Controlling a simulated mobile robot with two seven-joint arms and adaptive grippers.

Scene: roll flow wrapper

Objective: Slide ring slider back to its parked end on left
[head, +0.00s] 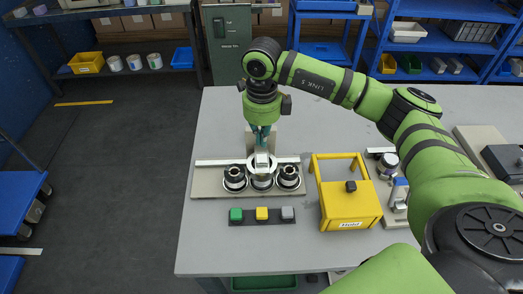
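The ring slider (262,170), a pale ring with a small upright block, sits near the middle-right of a white rail (218,162). The rail runs left to right along a beige base plate (207,187). The ring is over the middle of three dark round posts, with the left post (234,176) and right post (288,174) beside it. My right gripper (262,147) points down from above, its teal fingers at the slider's block. Whether the fingers are closed on the block is too small to tell. My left gripper is not in view.
A button strip with green (236,214), yellow (262,213) and grey (287,213) buttons lies in front of the plate. A yellow box with a raised frame (346,207) stands close to the right. The grey table (225,120) is clear behind the plate's left half.

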